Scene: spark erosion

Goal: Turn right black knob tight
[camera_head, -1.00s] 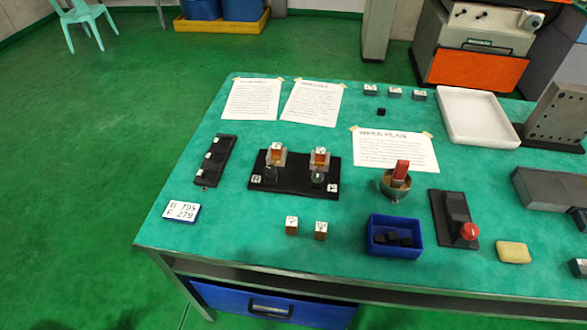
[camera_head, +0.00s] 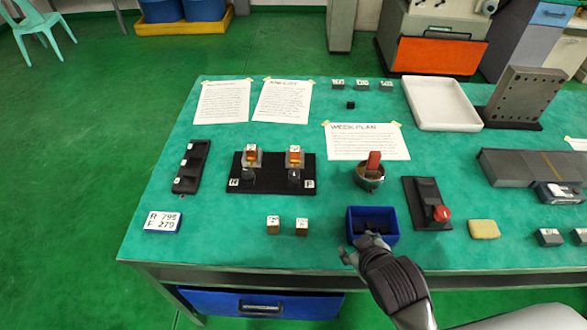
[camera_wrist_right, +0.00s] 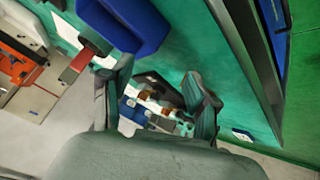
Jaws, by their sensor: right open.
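A black base (camera_head: 270,190) on the green table carries two clear-and-orange fixtures with a dark knob in front of each. The right black knob (camera_head: 294,176) stands near the label F; the left knob (camera_head: 248,176) is near the label R. My right gripper (camera_head: 366,241) is over the front edge of the blue bin, to the right of and nearer than the base, and is apart from the knob. In the right wrist view the gripper (camera_wrist_right: 160,88) has its fingers spread, with small, unclear items showing beyond them. My left gripper is not in view.
The blue bin (camera_head: 391,222) holds dark pieces. Two small labelled blocks (camera_head: 288,226) stand in front of the base. A round holder with a red piece (camera_head: 371,175) and a red-button box (camera_head: 428,203) stand to the right.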

